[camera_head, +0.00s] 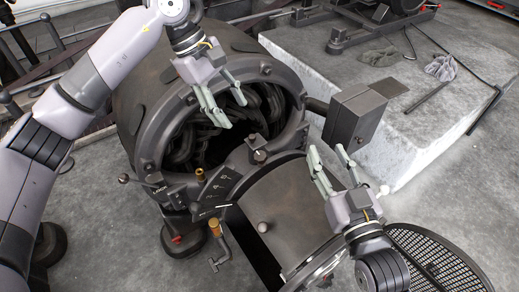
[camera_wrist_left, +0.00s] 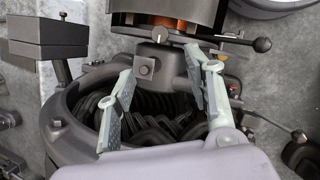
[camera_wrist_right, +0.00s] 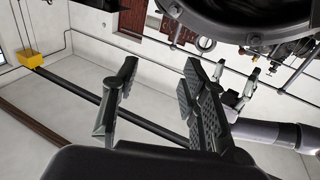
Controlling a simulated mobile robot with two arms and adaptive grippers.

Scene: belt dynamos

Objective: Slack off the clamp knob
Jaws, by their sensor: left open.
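The dark round dynamo housing (camera_head: 150,112) stands open, with black windings (camera_head: 190,140) inside. A small block with a pale-marked knob (camera_head: 260,154) sits at the lower middle of its rim; in the left wrist view the knob (camera_wrist_left: 158,37) shows above a square-headed block. No label confirms which knob is the clamp knob. My left gripper (camera_head: 235,113) is open and empty over the housing mouth, apart from the knob. It shows in the left wrist view (camera_wrist_left: 158,68). My right gripper (camera_head: 328,152) is open and empty right of the curved cover; it shows in the right wrist view (camera_wrist_right: 162,65).
A plate marked LOCK (camera_head: 160,190), a black ball lever (camera_wrist_left: 262,45) and a brass knob (camera_head: 215,222) sit near the rim. A grey box (camera_head: 352,118) juts out on the right. A concrete plinth (camera_head: 420,100) carries gloves (camera_head: 440,67); a grating (camera_head: 440,255) lies lower right.

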